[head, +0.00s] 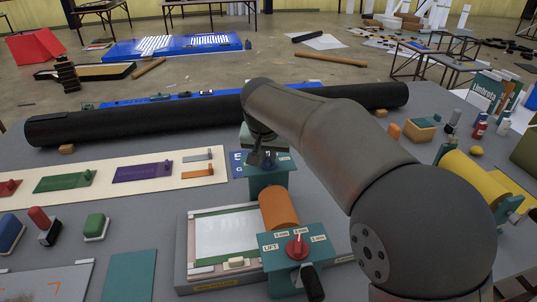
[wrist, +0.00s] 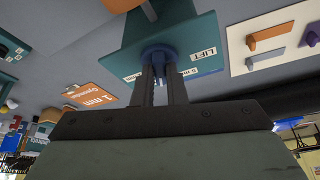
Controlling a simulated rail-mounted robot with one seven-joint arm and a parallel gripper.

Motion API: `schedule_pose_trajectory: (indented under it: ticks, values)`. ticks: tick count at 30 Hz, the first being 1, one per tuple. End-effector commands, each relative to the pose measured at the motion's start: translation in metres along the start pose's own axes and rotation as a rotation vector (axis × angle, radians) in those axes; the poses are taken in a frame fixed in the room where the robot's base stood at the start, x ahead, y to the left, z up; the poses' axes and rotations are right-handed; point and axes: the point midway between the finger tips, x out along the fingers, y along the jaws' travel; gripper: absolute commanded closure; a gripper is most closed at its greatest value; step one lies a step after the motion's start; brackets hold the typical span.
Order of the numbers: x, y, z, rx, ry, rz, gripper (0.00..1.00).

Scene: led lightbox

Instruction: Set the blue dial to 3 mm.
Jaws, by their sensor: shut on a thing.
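The blue dial (wrist: 158,52) sits on a teal block, which shows in the wrist view (wrist: 185,25) and in the head view (head: 268,181). My gripper is shut on the dial, with its two dark fingers on either side of it in the wrist view (wrist: 159,70). In the head view my gripper (head: 262,158) is over the far teal block and hides the dial. A LIFT label and a partly hidden mm label show beside the dial in the wrist view. I cannot tell which mark the dial points to.
A nearer teal block (head: 280,272) carries a red dial (head: 297,247) with LIFT and mm labels. An orange roller (head: 279,209) lies between the blocks, beside a framed white panel (head: 226,235). A long black tube (head: 170,120) lies behind. Colored pieces on a cream board (head: 110,182) are at left.

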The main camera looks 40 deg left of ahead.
Motion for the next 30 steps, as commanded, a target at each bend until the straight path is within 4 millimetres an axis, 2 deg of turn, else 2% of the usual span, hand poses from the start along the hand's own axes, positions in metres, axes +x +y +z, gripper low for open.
schedule_pose_trajectory:
  ticks: [16,17,18,19,30]
  values:
    - [-0.0016,-0.0007,-0.0012,0.023,0.003,0.007,1.0]
    - [-0.0016,-0.0007,-0.0012,0.023,0.003,0.007,0.83]
    - [-0.0016,-0.0007,-0.0011,0.023,0.003,0.007,0.72]
    - [-0.0015,-0.0006,-0.001,0.023,0.003,0.007,0.66]
    - [-0.006,-0.0007,-0.0006,0.022,0.003,0.007,0.66]
